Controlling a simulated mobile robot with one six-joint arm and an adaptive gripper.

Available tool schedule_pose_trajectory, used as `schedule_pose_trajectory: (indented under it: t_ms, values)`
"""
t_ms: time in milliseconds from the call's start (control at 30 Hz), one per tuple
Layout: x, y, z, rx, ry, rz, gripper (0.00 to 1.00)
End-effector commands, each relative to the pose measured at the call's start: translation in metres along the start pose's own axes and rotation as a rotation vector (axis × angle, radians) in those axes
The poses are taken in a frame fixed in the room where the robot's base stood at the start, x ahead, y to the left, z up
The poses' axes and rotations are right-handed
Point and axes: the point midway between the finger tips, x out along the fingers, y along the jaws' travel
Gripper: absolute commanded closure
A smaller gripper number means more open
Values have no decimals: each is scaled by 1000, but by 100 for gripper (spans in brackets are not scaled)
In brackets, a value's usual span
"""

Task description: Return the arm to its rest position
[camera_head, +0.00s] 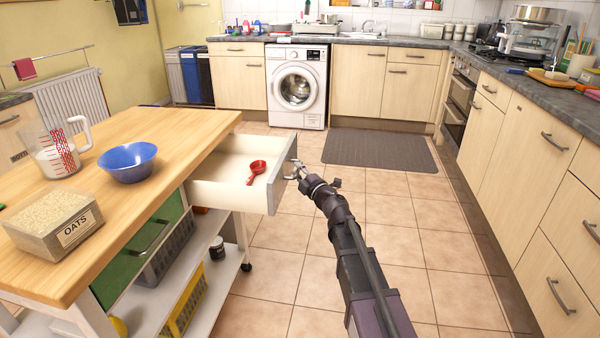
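My arm (350,240) reaches up from the bottom right to the open drawer (272,194) of the wooden island. My gripper (298,170) is at the outer face of the drawer front, by its handle. It is small in the view, and I cannot tell whether its fingers are open or closed around the handle. The drawer stands pulled out to the right, with a red measuring scoop (257,169) lying inside.
The island top (185,125) holds a measuring jug (52,150), a blue bowl (127,162) and an oats box (55,222). A counter (535,90) with cupboards runs along the right. Tiled floor (400,215) is free between them, with a grey mat (378,150) farther back.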

Motion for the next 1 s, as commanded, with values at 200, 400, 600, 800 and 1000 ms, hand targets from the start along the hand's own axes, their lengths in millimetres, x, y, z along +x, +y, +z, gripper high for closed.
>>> schedule_pose_trajectory:
  t_ms: [200,400,600,800,1000]
  values:
    - [0,0,-1,0,1,0,49]
    - [0,0,-1,1,-1,0,49]
    - [-6,2,10,35,-63,9,49]
    - [-26,5,42,131,-230,27,49]
    - [-64,-1,85,294,-485,34,49]
